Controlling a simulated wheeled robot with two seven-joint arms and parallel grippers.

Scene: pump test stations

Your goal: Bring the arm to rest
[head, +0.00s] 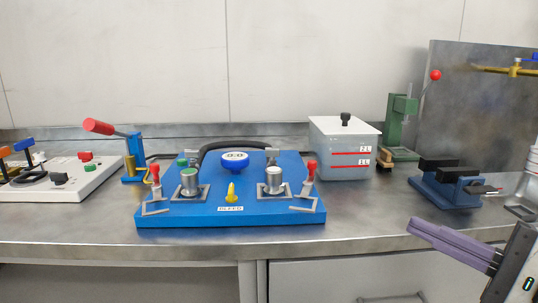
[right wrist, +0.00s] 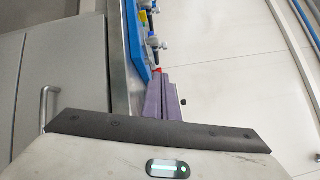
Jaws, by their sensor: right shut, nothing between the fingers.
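My right gripper (head: 455,243) shows at the lower right of the head view, in front of the bench's front edge. Its purple fingers are shut together with nothing between them and point left. The fingers also show in the right wrist view (right wrist: 162,98). The gripper is apart from the blue pump station (head: 270,215), which stands on the bench left of it. My left gripper is not in view.
The steel bench (head: 380,222) carries a white lidded tank (head: 342,172), a dark blue vise (head: 445,190), a green press (head: 397,130) and a white control box (head: 85,180). A cabinet drawer with a handle (right wrist: 45,108) lies below.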

